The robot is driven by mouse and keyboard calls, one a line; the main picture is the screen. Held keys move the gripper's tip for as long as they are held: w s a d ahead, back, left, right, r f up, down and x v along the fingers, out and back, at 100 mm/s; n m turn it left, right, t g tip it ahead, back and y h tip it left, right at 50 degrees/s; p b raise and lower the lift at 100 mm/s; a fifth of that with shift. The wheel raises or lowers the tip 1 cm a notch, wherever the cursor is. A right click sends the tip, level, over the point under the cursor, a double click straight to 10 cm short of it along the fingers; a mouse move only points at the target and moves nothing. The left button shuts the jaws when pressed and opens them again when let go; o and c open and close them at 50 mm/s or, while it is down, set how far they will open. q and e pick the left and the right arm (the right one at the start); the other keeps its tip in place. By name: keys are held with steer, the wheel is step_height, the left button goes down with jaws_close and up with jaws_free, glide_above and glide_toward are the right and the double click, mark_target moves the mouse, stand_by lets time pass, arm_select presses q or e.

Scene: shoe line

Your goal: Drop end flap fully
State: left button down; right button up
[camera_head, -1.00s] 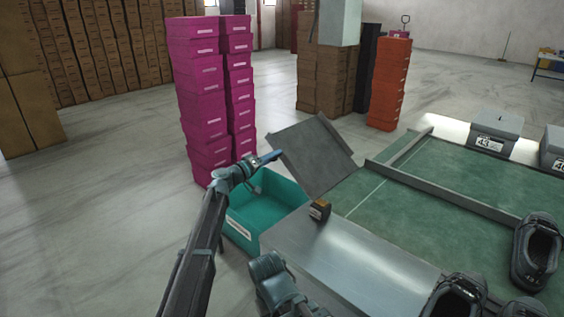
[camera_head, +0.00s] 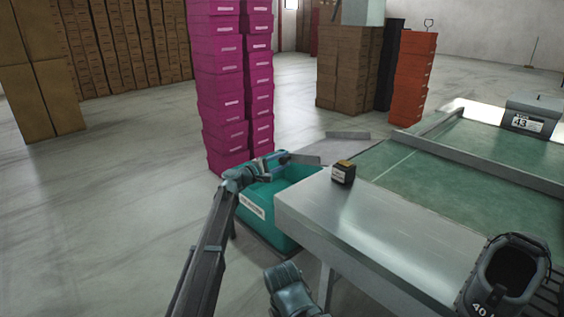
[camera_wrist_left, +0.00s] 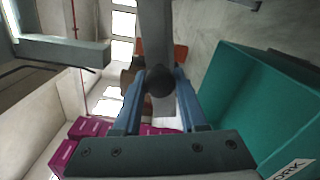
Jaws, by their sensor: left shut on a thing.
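The end flap (camera_head: 328,148) is a grey metal plate at the far end of the packing table. It now looks close to level and is seen at a shallow angle. My left gripper (camera_head: 286,157) is shut on the flap's left edge, above the teal crate (camera_head: 270,222). In the left wrist view, the fingers (camera_wrist_left: 160,95) close on a grey strip that looks like the flap (camera_wrist_left: 155,30) seen edge-on. The flap's hinge side is partly hidden behind the table corner.
Magenta box stacks (camera_head: 232,90) stand just behind the crate. The floor at left is clear.

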arm_select(q)
steer(key=f+n+b, duration=0.1)
steer(key=f, duration=0.1)
steer(key=s+f+n+b, duration=0.1)
steer(key=b, duration=0.1)
steer(key=d+f+n+b, duration=0.1)
steer(key=f, duration=0.1)
steer(key=shift+s+f, duration=0.3)
steer(key=shift+s+d+b, duration=0.1)
steer(key=shift+d+b, duration=0.05)
steer(key=shift+b, duration=0.15)
steer(key=c, duration=0.5)
jaws_free()
steer(key=shift+f, duration=0.15)
steer(key=v, duration=1.3)
steer(key=shift+s+a, duration=0.2)
steer(key=shift+a, duration=0.15)
